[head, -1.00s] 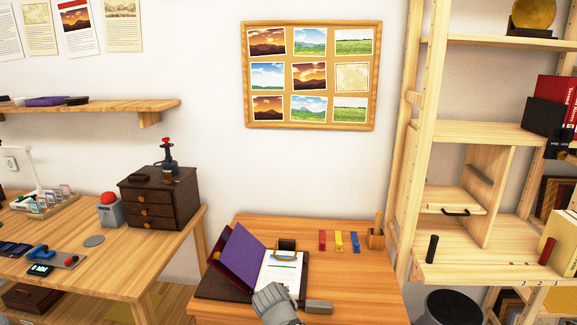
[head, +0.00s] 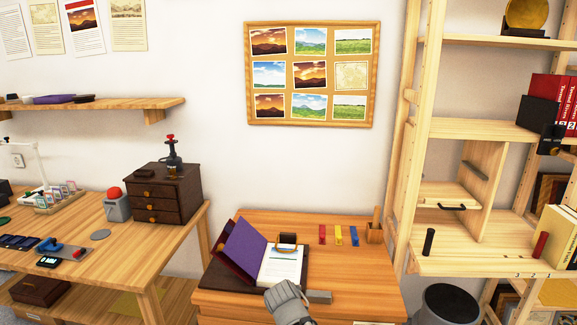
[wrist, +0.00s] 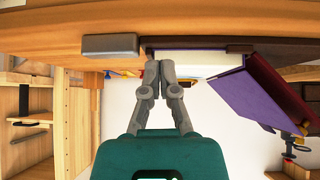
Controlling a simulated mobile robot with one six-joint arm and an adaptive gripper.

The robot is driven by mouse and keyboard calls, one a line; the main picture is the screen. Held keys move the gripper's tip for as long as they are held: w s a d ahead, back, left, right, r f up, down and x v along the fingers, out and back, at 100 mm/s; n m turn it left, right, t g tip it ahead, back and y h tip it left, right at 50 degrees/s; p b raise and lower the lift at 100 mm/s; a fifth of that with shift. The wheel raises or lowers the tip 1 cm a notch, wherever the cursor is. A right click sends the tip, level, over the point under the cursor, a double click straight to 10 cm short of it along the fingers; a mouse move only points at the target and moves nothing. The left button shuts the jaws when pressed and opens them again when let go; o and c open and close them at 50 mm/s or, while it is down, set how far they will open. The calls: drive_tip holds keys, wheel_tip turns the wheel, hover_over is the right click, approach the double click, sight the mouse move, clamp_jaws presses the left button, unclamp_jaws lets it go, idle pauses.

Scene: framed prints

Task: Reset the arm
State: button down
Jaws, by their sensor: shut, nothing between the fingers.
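My gripper (wrist: 158,75) shows in the wrist view with its two grey fingers together and nothing between them. In the head view a grey part of my arm (head: 285,300) stands at the front edge of the small desk (head: 350,290), in front of an open purple folder (head: 243,252) with white pages (head: 283,264). The fingertips are hidden in the head view. In the wrist view the picture is upside down, and the folder (wrist: 240,95) is beyond the fingers to the right.
A grey block (head: 319,297) lies right of my arm. Red, yellow and blue strips (head: 339,235) and a wooden holder (head: 374,233) are at the desk's back. A workbench (head: 120,245) stands left, a wooden shelf unit (head: 480,262) right, and a photo board (head: 312,73) hangs above.

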drive_tip(key=s+d+f+n+g+y, duration=0.1)
drive_tip(key=s+d+f+g, duration=0.1)
drive_tip(key=s+d+g, duration=0.35)
drive_tip(key=s+d+f+g, duration=0.3)
drive_tip(key=s+d, duration=0.3)
drive_tip(key=d, duration=0.5)
wheel_tip(320, 180, up, 17)
drive_tip(key=p, duration=1.6)
drive_tip(key=shift+a, duration=0.25)
